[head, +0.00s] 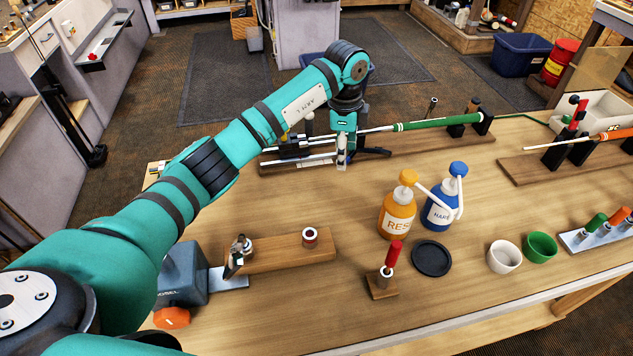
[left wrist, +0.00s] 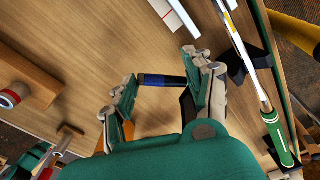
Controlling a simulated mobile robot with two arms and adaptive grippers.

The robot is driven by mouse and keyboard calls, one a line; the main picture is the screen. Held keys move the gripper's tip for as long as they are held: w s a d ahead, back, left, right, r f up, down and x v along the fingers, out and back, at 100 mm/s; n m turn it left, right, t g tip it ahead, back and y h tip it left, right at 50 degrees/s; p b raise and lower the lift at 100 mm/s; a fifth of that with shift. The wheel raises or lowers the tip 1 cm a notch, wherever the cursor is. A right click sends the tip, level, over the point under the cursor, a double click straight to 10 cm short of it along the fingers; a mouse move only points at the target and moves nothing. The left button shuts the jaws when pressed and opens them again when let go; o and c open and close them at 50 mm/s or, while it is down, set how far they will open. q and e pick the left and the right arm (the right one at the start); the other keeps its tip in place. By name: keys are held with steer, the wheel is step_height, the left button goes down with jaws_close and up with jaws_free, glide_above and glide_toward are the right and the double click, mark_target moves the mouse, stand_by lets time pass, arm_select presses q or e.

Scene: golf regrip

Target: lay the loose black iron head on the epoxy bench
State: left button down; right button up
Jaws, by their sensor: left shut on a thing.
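My left gripper (head: 344,152) reaches out over the far part of the wooden bench (head: 345,210), by the shaft rack. In the left wrist view its fingers (left wrist: 163,85) are shut on the ends of a short dark blue-black piece (left wrist: 163,80). I cannot tell for sure whether this piece is the black iron head. In the head view the fingers largely hide it. A small dark and metallic piece (head: 238,255) stands at the left end of a wooden block; its kind is unclear. My right gripper is not in view.
An orange bottle (head: 397,215) and a blue bottle (head: 441,208) stand mid-bench. A red-handled tool (head: 392,256), black disc (head: 431,258), white cup (head: 503,257) and green cup (head: 540,247) are nearer the front. A green-gripped club (head: 440,123) lies along the back. Bare wood shows between block and bottles.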

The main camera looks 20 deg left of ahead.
arm_select(q)
steer(key=p, duration=0.6)
glide_above(284, 199)
steer(key=shift+w+f, duration=0.1)
steer(key=shift+f, duration=0.45)
steer(key=shift+s+a+f, duration=0.1)
steer(key=shift+s, duration=0.1)
steer(key=shift+f, duration=0.3)
step_height(284, 199, down, 2)
steer(key=shift+f+p, duration=0.15)
steer(key=shift+p, duration=0.45)
steer(key=shift+f, duration=0.3)
